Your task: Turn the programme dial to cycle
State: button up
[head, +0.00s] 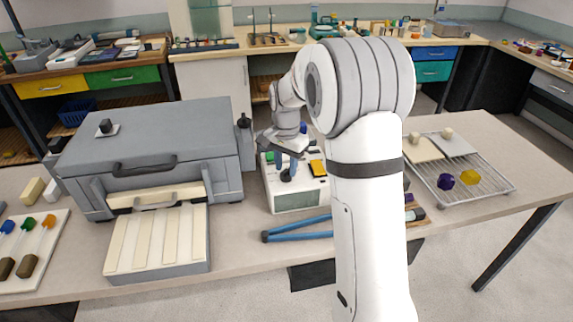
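A white control box (267,194) stands on the bench right of the grey kiln-like unit.
The grey unit (150,140) with an open front tray of pale rods (155,240) stands left. Blue tongs (300,228) lie in front of the box. A wire rack (480,185) holds purple and yellow pieces at right. My arm hides the bench just right of the box.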

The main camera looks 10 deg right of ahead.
aim_at(286, 170)
notch_tip(286, 170, up, 8)
jog(key=shift+f, duration=0.2)
dwell(0.3)
jog(key=s+n+t, duration=0.2)
jog(key=s+n, duration=0.7)
jog(key=s, duration=2)
jog(key=shift+d+t, duration=0.35)
jog(key=shift+t, duration=0.05)
jog(key=shift+f, duration=0.1)
